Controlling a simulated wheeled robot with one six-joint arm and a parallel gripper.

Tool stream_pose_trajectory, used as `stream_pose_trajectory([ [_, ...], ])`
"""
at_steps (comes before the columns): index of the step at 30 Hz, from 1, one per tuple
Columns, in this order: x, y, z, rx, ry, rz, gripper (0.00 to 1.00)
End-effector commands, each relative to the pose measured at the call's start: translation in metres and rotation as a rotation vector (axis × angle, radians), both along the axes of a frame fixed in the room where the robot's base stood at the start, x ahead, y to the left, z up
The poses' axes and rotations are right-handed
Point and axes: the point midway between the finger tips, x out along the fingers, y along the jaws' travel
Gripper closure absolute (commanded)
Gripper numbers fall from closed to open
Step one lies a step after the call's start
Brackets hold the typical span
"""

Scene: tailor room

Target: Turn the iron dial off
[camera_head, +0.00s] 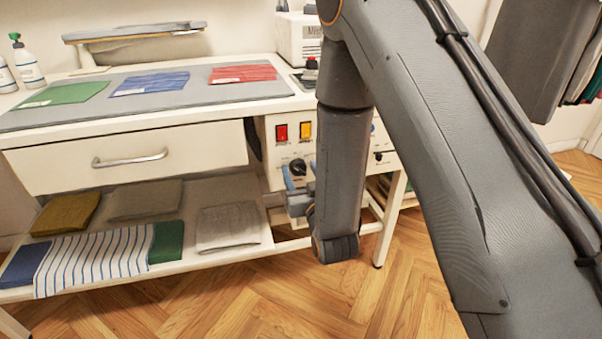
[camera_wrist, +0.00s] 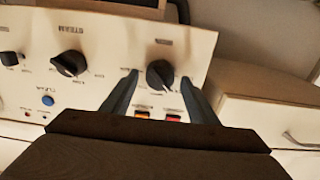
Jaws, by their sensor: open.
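A white control panel (camera_head: 269,155) is set in the front of the ironing table. A black dial (camera_wrist: 158,74) sits on it, with a label too blurred to read. It also shows in the head view (camera_head: 298,166). My gripper (camera_wrist: 160,78) is open, its two fingers on either side of this dial. I cannot tell whether they touch it. In the head view my gripper (camera_head: 299,174) is at the panel, partly hidden by my arm. A second black dial (camera_wrist: 69,64), labelled STEAM, is to the left in the wrist view.
A red switch (camera_head: 281,133) and an orange switch (camera_head: 306,131) are above the dial. A blue button (camera_wrist: 48,100) is on the panel. A white drawer (camera_head: 125,158) is left of the panel. Folded cloths lie on the shelf (camera_head: 268,240) below. The wooden floor in front is clear.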

Motion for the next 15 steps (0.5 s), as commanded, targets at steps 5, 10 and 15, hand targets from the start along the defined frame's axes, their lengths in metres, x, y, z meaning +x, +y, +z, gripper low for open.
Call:
stream_pose_trajectory([
  [5, 0.0001, 0.0000, 0.0000, 0.000, 0.000, 0.000, 0.46],
  [10, -0.0001, 0.0000, -0.0001, 0.000, 0.001, 0.000, 0.72],
  [15, -0.0002, 0.0001, -0.0001, -0.001, 0.001, 0.000, 0.86],
])
